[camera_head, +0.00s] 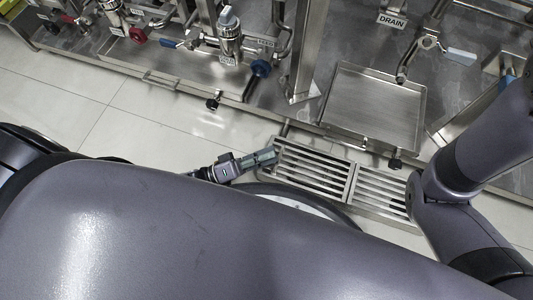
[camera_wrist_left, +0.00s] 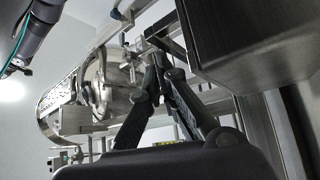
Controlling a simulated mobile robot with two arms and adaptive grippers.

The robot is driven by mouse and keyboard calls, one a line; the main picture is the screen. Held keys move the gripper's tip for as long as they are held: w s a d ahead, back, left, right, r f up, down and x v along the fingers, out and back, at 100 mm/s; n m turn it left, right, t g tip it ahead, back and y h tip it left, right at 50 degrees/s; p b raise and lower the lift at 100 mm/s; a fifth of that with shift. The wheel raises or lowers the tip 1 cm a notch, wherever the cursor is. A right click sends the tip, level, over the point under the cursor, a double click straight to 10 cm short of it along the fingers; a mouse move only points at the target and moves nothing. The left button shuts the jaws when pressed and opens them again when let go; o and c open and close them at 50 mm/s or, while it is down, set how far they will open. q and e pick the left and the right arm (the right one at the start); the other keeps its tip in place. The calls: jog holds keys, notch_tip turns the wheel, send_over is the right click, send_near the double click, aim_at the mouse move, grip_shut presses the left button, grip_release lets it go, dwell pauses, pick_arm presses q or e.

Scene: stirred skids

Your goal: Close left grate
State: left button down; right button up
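The left grate (camera_head: 313,172) is a metal slatted panel in the floor drain, in the head view right of centre. It looks about in line with the right grate (camera_head: 381,192); I cannot tell whether it is slightly raised. My left gripper (camera_head: 268,156) is at the left end of the left grate, its tips over or against that edge; contact is unclear. In the left wrist view its fingers (camera_wrist_left: 159,66) converge until the tips meet, with nothing clearly held between them. My right gripper is out of view.
A steel skid with pipes and valves fills the back. A square steel tray (camera_head: 375,108) sits just behind the grates, and an upright steel post (camera_head: 304,50) stands left of it. A black foot (camera_head: 394,163) is close to the right grate. Tiled floor (camera_head: 140,125) is clear at left.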

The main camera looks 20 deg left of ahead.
pick_arm(q)
jog(key=shift+s+d+f, duration=0.1)
jog(key=shift+s+f, duration=0.3)
jog(key=shift+f, duration=0.1)
jog(key=shift+s+a+f, duration=0.15)
jog(key=shift+s+a, duration=0.05)
jog(key=shift+a, duration=0.1)
jog(key=s+a, duration=0.8)
jog(key=a, duration=0.5)
jog(key=shift+s, duration=0.3)
jog(key=shift+a+f, duration=0.1)
jog(key=shift+a, duration=0.1)
